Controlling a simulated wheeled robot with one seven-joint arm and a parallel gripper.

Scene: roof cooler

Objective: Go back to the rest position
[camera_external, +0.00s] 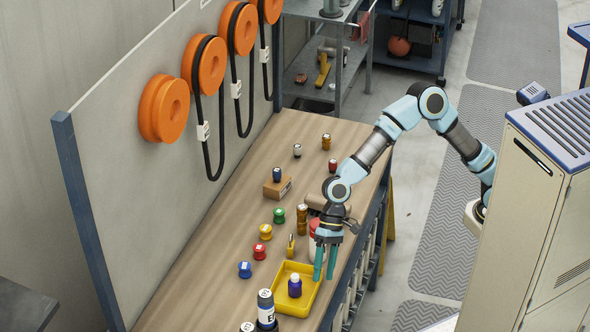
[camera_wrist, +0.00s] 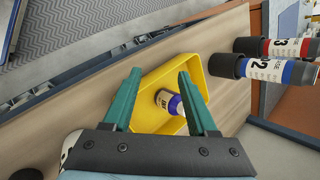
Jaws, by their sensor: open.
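My gripper (camera_external: 325,262) is open and empty, its teal fingers pointing down above the near end of the wooden bench. In the wrist view the two fingers (camera_wrist: 160,88) are spread apart, with a yellow tray (camera_wrist: 203,62) beyond them. A small blue-purple bottle with a white cap (camera_external: 295,286) stands in the yellow tray (camera_external: 312,297). In the wrist view the bottle (camera_wrist: 169,102) appears between the fingers but apart from them. The arm reaches over the bench from the right.
Red, yellow, green and blue spools (camera_external: 265,232) lie on the bench (camera_external: 200,285). A larger labelled bottle (camera_external: 266,308) stands left of the tray. A red container (camera_external: 314,228) is close behind my gripper. Orange reels (camera_external: 164,108) hang on the wall panel. A cabinet (camera_external: 540,190) stands at the right.

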